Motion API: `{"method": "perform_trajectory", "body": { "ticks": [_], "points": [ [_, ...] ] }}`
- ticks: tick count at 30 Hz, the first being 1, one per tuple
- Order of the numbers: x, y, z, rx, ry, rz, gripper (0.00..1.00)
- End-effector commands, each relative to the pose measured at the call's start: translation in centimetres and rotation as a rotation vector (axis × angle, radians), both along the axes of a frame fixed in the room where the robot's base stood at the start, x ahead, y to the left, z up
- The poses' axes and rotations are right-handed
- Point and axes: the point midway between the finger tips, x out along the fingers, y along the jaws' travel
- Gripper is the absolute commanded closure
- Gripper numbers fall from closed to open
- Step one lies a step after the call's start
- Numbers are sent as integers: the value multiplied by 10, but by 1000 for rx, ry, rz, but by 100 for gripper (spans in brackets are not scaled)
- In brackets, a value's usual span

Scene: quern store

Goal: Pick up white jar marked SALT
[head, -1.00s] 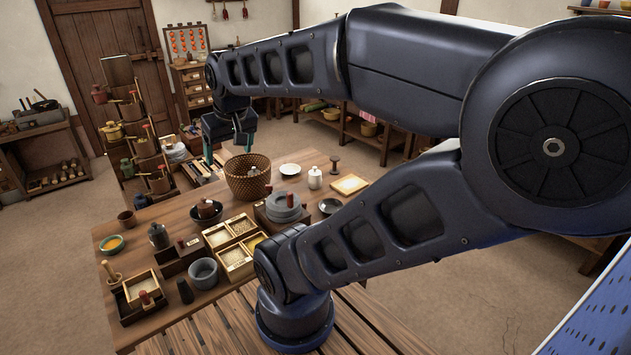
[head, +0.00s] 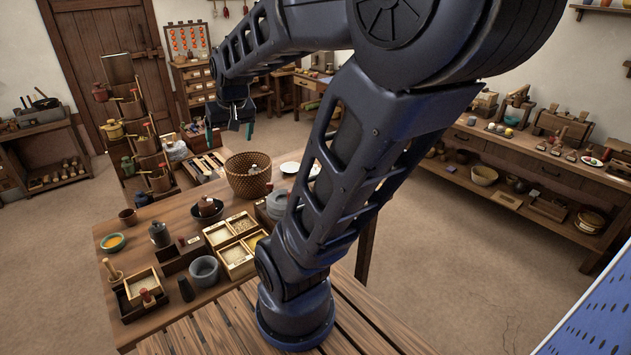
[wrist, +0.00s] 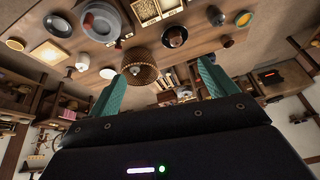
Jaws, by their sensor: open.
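The white jar (wrist: 82,62) stands on the table at the upper left of the wrist view, between a white plate (wrist: 107,73) and a tan board (wrist: 48,53). It is small there and I cannot read any marking on it. In the head view my own arm hides it. My gripper (head: 230,132) is open and empty, raised in the air beyond the far edge of the table. Its teal fingers (wrist: 168,78) are spread apart in the wrist view, well away from the jar, with a woven basket (wrist: 140,67) showing between them.
The wooden table (head: 140,290) is crowded with bowls, boxes and a basket (head: 248,183). A grey quern (wrist: 100,22) is near the jar. A tiered stand (head: 145,150) is at left, and a long loaded shelf (head: 520,165) lines the right wall.

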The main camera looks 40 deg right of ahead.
Motion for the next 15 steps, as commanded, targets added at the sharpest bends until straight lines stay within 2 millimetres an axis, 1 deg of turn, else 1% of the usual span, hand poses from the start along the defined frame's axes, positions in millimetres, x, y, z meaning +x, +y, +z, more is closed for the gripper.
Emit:
{"method": "perform_trajectory", "body": {
  "ticks": [1,3,5,11,15],
  "points": [
    [13,-8,-5,8,4,-26,15],
    [30,-19,-9,18,0,-60,15],
    [44,-29,-15,25,-2,-88,15],
    [88,-66,-36,41,-12,-186,15],
    [115,-96,-54,48,-20,-259,15]
  ]
}}
